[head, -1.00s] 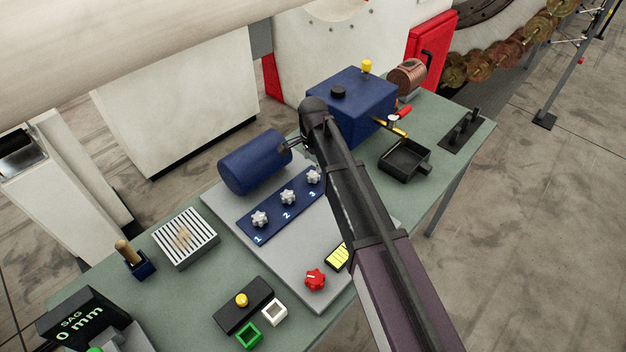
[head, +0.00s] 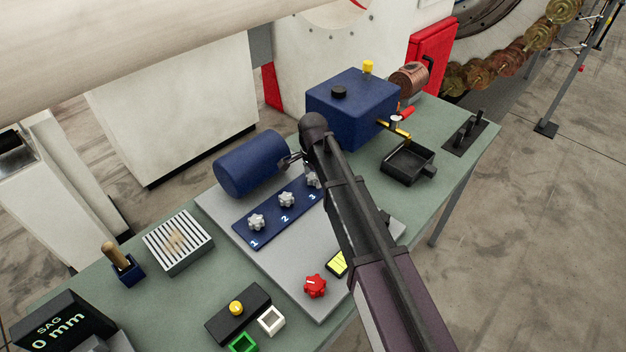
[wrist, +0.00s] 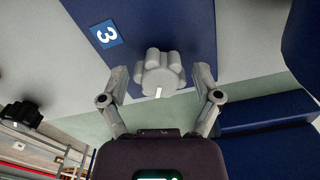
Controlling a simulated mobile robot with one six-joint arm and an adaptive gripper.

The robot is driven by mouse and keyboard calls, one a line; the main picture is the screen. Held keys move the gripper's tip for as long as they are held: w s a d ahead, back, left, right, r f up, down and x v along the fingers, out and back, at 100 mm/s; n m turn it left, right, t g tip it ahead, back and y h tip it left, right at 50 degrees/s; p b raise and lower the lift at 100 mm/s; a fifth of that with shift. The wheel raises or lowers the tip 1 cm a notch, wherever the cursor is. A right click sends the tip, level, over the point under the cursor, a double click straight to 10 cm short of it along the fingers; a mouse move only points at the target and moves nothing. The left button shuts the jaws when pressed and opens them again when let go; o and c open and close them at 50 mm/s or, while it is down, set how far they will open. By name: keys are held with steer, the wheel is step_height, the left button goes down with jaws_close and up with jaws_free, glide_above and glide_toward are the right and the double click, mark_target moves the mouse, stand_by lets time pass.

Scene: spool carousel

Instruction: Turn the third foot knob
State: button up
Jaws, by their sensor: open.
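The third foot knob (head: 313,181) is a light grey lobed knob by the label 3 on a blue strip (head: 270,228). My arm partly hides it in the head view. In the wrist view the knob (wrist: 160,73) lies between the two fingers of my gripper (wrist: 160,80), with a visible gap on each side. My gripper is open. A white mark shows on the knob's near edge. Knob 1 (head: 256,222) and knob 2 (head: 286,199) stand in line to the left on the same strip.
A blue cylinder (head: 245,165) lies just behind the strip, close to my gripper. A blue box (head: 352,105) stands behind my arm. A red knob (head: 315,286) sits at the plate's front. A black tray (head: 407,165) is to the right.

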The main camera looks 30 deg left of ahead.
jaws_close()
stand_by(0.3)
